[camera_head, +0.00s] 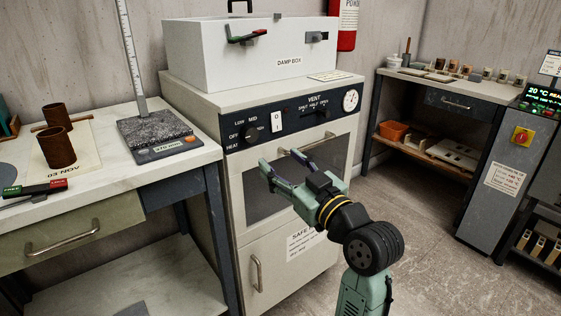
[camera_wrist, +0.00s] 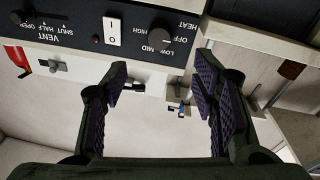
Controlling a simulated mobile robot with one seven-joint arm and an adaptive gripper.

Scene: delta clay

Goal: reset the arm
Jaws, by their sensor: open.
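My gripper (camera_head: 278,165) is open and empty in the head view. It is raised in front of the oven door of a white cabinet (camera_head: 265,268), below the dark control panel (camera_head: 295,118). My green arm reaches up to it from the lower right. In the wrist view my gripper (camera_wrist: 160,92) shows its two dark padded fingers spread wide apart, with nothing between them. The wrist picture is upside down, and the control panel (camera_wrist: 110,30) with its knob and white switch shows at its top.
A white damp box (camera_head: 250,55) stands on the cabinet. The left table (camera_head: 100,160) holds brown cylinders (camera_head: 57,148) and a granite gauge base (camera_head: 155,130). A workbench (camera_head: 440,88) with small items stands at the back right. Open floor (camera_head: 420,240) lies right of the cabinet.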

